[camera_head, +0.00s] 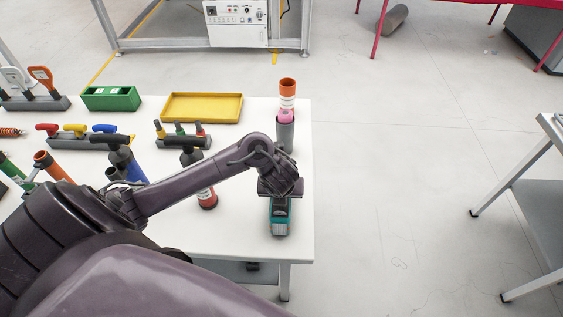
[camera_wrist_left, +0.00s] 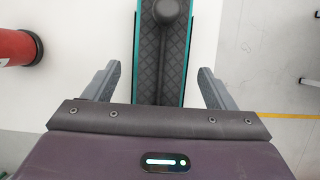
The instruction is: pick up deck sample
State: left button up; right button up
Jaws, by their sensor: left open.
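The deck sample (camera_head: 280,218) is a teal-edged block with a dark top, lying near the right edge of the white table. In the left wrist view the sample (camera_wrist_left: 162,65) shows a dark quilted pad with a black knob and strip along its middle. My left gripper (camera_head: 280,192) is over the sample and hides part of it in the head view. In the wrist view the open fingers of the left gripper (camera_wrist_left: 158,80) stand either side of the sample, with gaps on both sides. My right gripper is not in view.
Behind are a grey holder with an orange-topped tube (camera_head: 287,95) and a yellow tray (camera_head: 202,107). Pumps and tools crowd the left.

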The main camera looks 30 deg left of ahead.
pick_arm(q)
jog(key=b+x, duration=0.1)
jog(key=x, duration=0.4)
jog(key=shift+w+a, duration=0.15)
jog(key=shift+w, duration=0.05)
jog(key=shift+s, duration=0.1)
jog(key=shift+c, duration=0.2)
jog(key=c, duration=1)
jog(key=shift+c, duration=0.5)
jog(key=shift+r, duration=0.15)
